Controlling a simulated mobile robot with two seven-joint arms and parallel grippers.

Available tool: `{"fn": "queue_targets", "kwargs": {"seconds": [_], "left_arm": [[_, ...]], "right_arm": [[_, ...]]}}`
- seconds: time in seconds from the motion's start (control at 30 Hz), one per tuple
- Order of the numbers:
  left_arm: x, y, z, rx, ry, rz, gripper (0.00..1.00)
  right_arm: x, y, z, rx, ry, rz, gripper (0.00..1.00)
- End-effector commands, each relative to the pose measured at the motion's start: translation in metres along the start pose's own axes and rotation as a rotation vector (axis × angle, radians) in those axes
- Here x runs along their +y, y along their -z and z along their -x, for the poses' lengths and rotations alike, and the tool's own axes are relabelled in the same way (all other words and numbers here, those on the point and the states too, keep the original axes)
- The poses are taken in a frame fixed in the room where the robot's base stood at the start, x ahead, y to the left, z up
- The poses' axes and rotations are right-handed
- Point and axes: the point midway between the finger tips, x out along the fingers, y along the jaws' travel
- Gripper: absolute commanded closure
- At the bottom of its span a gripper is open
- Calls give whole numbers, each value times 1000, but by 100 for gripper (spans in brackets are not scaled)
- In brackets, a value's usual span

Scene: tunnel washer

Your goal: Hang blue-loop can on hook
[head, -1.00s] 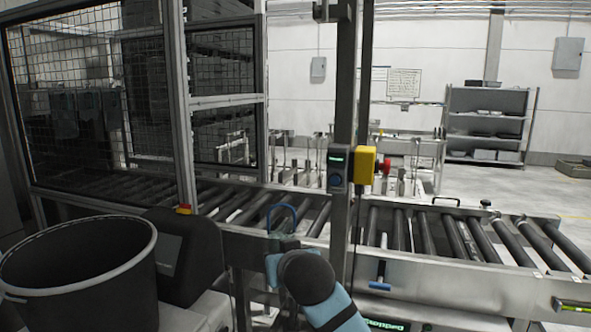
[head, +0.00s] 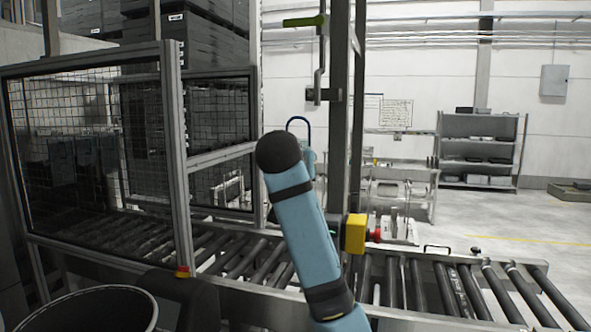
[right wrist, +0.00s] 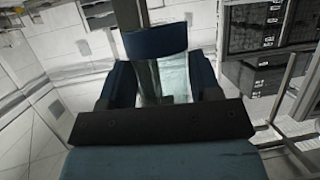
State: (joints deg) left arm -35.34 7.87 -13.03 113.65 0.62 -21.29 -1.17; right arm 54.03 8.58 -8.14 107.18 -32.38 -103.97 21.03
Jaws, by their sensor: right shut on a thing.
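My right gripper (right wrist: 163,78) is shut on the blue-loop can (right wrist: 164,88), a clear body held between its two dark blue fingers. The can's broad blue loop (right wrist: 155,41) stands above the fingers in the right wrist view. In the head view the blue loop (head: 298,121) shows above my raised right arm, whose dark wrist hides most of the can and gripper. A grey metal hook piece with a green end (head: 304,21) is fixed to the dark post, above and slightly right of the loop. The loop appears apart from it. My left gripper is not in view.
The upright post (head: 357,120) carries a yellow box (head: 355,234) with a red button. A roller conveyor (head: 455,285) runs across below. A mesh guard (head: 85,150) stands at left, and a dark bin (head: 100,291) at lower left. A grey shelf (head: 480,150) stands far back.

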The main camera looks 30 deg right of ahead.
Motion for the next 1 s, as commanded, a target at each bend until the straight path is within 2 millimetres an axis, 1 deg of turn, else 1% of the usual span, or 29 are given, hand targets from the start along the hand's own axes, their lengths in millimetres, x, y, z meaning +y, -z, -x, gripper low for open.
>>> {"fn": "queue_targets", "kwargs": {"seconds": [0.37, 1.0], "left_arm": [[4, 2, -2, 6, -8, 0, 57], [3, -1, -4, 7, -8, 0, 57]], "right_arm": [[3, 8, -21, 0, 0, 0, 100], [7, 22, -57, 0, 0, 0, 100]]}}
